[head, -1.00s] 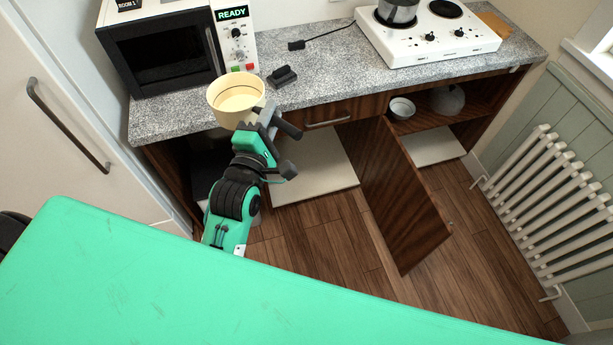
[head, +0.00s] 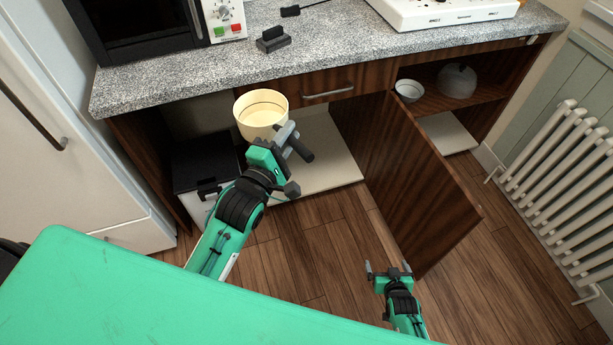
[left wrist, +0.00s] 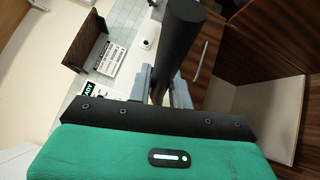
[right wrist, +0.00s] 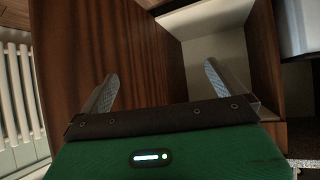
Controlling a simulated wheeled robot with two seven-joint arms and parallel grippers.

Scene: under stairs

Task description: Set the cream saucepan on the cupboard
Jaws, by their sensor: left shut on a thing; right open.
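The cream saucepan (head: 258,118) is upright, in front of the cupboard's dark open bay and below the countertop edge in the head view. My left gripper (head: 290,137) is shut on its dark handle, which also shows between the fingers in the left wrist view (left wrist: 182,35). The brown cupboard (head: 370,85) has a speckled grey top, and its door (head: 425,185) stands open. A pale bottom board (head: 325,170) shows inside. My right gripper (head: 388,268) is open and empty, low near the door's lower end; its fingers point towards the door and opening in the right wrist view (right wrist: 160,88).
A microwave (head: 150,25), a small dark block (head: 273,39) and a white hob (head: 440,12) stand on the top. A bowl (head: 409,90) and a round grey pot (head: 457,82) sit on the right shelf. A radiator (head: 565,180) is at right. The counter's front middle is clear.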

